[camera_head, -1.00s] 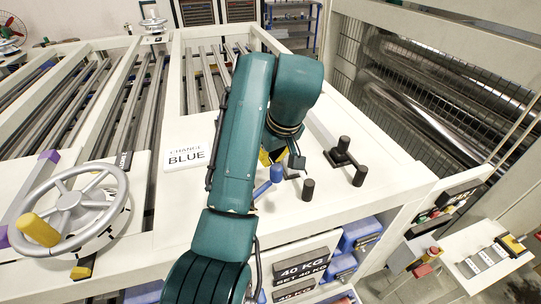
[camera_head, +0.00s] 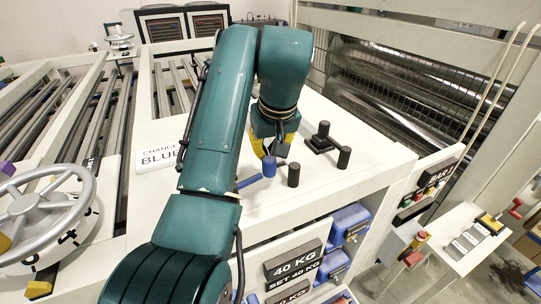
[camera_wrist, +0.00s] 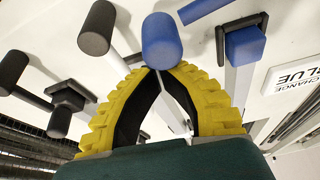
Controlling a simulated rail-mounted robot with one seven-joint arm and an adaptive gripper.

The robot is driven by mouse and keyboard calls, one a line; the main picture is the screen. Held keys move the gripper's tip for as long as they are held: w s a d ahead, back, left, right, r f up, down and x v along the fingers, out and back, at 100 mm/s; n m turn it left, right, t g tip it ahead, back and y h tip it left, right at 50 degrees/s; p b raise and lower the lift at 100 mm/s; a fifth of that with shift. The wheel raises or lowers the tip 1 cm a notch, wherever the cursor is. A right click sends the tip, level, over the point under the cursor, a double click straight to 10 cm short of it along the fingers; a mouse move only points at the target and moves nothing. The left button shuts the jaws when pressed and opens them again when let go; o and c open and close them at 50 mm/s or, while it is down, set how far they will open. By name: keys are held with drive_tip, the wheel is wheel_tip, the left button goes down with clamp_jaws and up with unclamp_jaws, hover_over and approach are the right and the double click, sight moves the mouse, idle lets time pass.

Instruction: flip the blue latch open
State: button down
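A blue cylindrical knob (camera_head: 269,166) stands upright on the white panel, and a blue bar (camera_head: 249,182) shows just left of it, partly behind my arm. In the wrist view the blue knob (camera_wrist: 162,42) is right at my fingertips; I cannot tell whether they touch it. A blue block (camera_wrist: 245,48) with a dark bar and a blue handle (camera_wrist: 203,9) lies to its right. My gripper (camera_wrist: 158,69) has yellow fingers whose tips come together, with no object seen clamped between them. In the head view my gripper (camera_head: 266,153) is just above the knob.
A black latch (camera_head: 320,143) and black knobs (camera_head: 293,175), (camera_head: 344,157) stand right of the blue knob. A white sign reading BLUE (camera_head: 157,158) lies left of my arm. A silver handwheel (camera_head: 50,215) is at the left. Bare panel lies around the knobs.

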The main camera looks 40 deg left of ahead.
drive_tip(key=shift+s+r, duration=0.1)
drive_tip(key=shift+r, duration=0.1)
drive_tip(key=v, duration=1.2)
drive_tip(key=shift+s, duration=0.1)
